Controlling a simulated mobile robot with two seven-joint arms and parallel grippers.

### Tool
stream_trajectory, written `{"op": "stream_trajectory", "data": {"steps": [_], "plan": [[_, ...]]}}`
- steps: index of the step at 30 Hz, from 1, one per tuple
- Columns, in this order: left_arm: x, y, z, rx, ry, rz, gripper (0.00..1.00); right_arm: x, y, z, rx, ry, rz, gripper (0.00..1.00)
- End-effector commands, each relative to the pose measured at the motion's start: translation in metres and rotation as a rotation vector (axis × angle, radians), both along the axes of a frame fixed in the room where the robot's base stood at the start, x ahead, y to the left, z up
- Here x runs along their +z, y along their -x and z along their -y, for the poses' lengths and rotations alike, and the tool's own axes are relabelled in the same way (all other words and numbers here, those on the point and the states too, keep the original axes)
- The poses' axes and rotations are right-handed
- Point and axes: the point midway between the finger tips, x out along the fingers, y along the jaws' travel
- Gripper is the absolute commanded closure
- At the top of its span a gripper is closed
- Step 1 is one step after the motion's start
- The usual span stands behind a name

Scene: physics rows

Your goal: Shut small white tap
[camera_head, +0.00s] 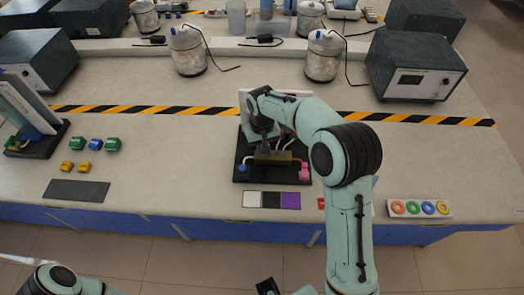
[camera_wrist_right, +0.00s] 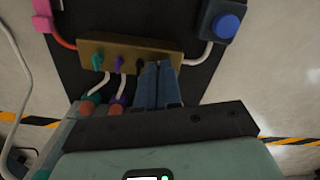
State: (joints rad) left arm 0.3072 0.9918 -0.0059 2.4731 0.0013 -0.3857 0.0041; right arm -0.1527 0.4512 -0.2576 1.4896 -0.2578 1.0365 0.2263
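A brass manifold block (camera_wrist_right: 125,57) with a row of small taps is mounted on a black board (camera_head: 243,174). The block also shows in the head view (camera_head: 273,157). I see no white tap; the part of the block behind my fingers is hidden. My right gripper (camera_wrist_right: 158,66) is at the block's right part, just beside the black tap, its two blue fingers close together. I cannot see anything between them.
On the board are a blue-buttoned box (camera_wrist_right: 228,26) and a pink part (camera_wrist_right: 42,15), with hoses running to the block. White, black and purple squares (camera_head: 271,200) lie in front. Coloured rings (camera_head: 420,208) lie right; small blocks (camera_head: 113,144) lie left.

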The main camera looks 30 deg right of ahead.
Motion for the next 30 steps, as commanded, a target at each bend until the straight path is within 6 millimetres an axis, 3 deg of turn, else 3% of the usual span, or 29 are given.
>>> {"op": "stream_trajectory", "data": {"steps": [6, 7, 8, 19, 30], "plan": [[0.008, -0.004, 0.0, 0.0, 0.0, 0.004, 1.0, 0.001, 0.0, -0.001, -0.307, 0.001, -0.003, 1.0], [0.007, -0.004, 0.0, 0.0, 0.0, 0.004, 1.0, 0.0, 0.0, 0.0, -0.314, 0.0, -0.002, 0.89], [0.007, -0.003, 0.0, 0.0, 0.0, 0.003, 1.0, 0.0, 0.0, 0.0, -0.309, 0.0, -0.002, 0.86], [0.009, -0.004, 0.0, 0.0, 0.001, 0.005, 1.0, 0.003, 0.0, 0.0, -0.305, -0.001, -0.001, 0.86], [0.03, -0.016, 0.0, 0.0, 0.0, 0.019, 1.0, 0.033, -0.001, 0.0, -0.304, -0.001, 0.001, 0.86]]}}
